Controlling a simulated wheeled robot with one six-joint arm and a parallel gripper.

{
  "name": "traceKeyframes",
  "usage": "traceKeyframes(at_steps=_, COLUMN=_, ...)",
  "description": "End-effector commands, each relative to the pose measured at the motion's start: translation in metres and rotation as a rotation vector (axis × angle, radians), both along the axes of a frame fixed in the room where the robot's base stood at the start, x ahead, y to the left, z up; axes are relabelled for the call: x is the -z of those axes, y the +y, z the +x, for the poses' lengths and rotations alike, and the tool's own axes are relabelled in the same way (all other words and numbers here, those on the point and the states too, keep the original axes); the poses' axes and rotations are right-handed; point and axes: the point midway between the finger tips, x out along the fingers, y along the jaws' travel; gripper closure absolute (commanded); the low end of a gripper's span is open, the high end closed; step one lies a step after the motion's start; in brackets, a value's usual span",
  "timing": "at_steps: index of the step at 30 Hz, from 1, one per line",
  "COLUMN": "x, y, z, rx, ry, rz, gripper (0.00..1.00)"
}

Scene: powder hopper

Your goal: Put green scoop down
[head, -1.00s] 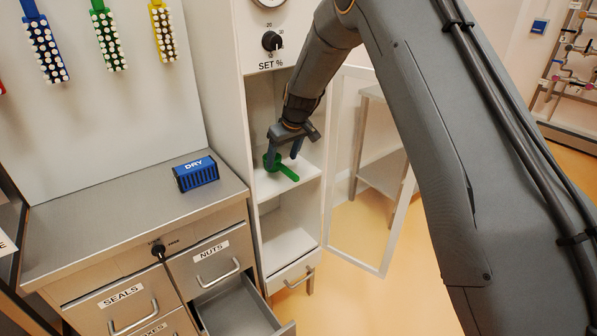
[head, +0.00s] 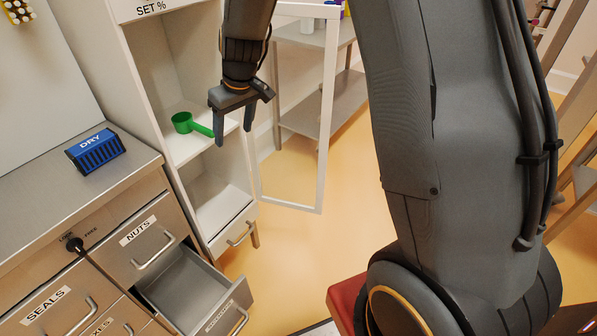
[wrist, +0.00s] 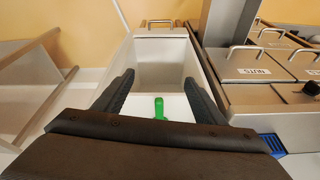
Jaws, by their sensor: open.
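The green scoop (head: 188,124) lies on the upper shelf of the white cabinet (head: 185,148), its handle pointing right toward the shelf's front edge. My gripper (head: 234,138) is open and empty. It points down in front of the shelf, just right of the scoop's handle, and appears clear of the scoop.
The cabinet's glass-framed door (head: 326,120) stands open at the right. A blue DRY box (head: 95,151) sits on the steel counter. The open drawer (head: 190,290) below NUTS juts out. A grey shelf rack (head: 325,100) stands behind the door.

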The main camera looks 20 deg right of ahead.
Motion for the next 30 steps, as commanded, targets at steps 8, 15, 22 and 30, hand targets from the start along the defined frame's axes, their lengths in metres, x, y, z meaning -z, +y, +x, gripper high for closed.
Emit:
traceKeyframes(at_steps=8, x=-0.015, y=-0.077, z=-0.170, rx=0.290, ry=0.159, rz=-0.053, gripper=0.35)
traceKeyframes(at_steps=15, x=-0.012, y=-0.102, z=-0.249, rx=0.421, ry=0.223, rz=-0.085, gripper=0.35)
traceKeyframes(at_steps=22, x=-0.011, y=-0.104, z=-0.257, rx=0.434, ry=0.230, rz=-0.090, gripper=0.35)
traceKeyframes(at_steps=30, x=-0.011, y=-0.104, z=-0.256, rx=0.433, ry=0.229, rz=-0.089, gripper=0.35)
